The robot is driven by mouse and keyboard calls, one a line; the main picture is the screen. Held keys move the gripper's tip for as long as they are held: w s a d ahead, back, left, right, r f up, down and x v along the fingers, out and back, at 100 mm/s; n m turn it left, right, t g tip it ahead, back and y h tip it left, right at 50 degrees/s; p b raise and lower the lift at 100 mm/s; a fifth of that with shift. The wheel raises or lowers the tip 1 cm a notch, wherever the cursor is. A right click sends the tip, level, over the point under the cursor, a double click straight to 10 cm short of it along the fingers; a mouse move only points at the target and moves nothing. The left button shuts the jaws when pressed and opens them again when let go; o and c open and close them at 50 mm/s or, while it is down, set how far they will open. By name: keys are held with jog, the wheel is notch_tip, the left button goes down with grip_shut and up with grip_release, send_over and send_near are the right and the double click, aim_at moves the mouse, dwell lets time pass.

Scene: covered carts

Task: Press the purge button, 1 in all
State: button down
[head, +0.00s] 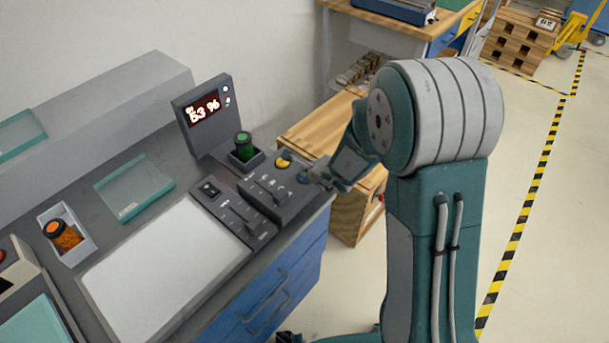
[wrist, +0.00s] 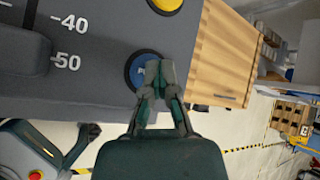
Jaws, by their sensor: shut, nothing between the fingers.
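A round blue button (wrist: 143,66) with a pale marking, mostly covered, sits on the dark control panel (wrist: 100,45) in the wrist view. In the head view the blue button (head: 303,178) shows small at the panel's right end. A yellow button (head: 284,162) is beside it; it also shows at the top of the wrist view (wrist: 166,4). My gripper (wrist: 158,76) is shut and empty, its fingertips over the right part of the blue button. I cannot tell whether they touch it. In the head view my gripper (head: 316,172) is at the panel's right end.
A red-digit display (head: 205,112) and a green-capped jar (head: 244,147) stand behind. An orange jar (head: 63,234) sits in a white tray. A wooden crate (head: 350,215) is beyond the cart's right edge.

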jog(key=shift+r, duration=0.75)
jog(key=shift+r, duration=2.5)
jog(key=shift+r, duration=0.1)
jog(key=s+r+n+g+y, duration=0.1)
jog(key=s+r+n+y, duration=0.1)
jog(key=s+r+n, duration=1.1)
jog(key=s+d+r+n+h, duration=0.1)
jog(key=s+d+n+h, duration=0.2)
jog(key=s, duration=0.5)
jog(key=s+d+r+n+g+h, duration=0.1)
jog(key=s+d+r+n+h, duration=0.1)
jog(key=s+d+n, duration=0.3)
jog(key=s+d+h, duration=0.1)
jog(key=s+d, duration=0.1)
jog(key=shift+s+d+n+g, duration=0.25)
jog(key=shift+s+n+g, duration=0.05)
jog(key=shift+s, duration=0.05)
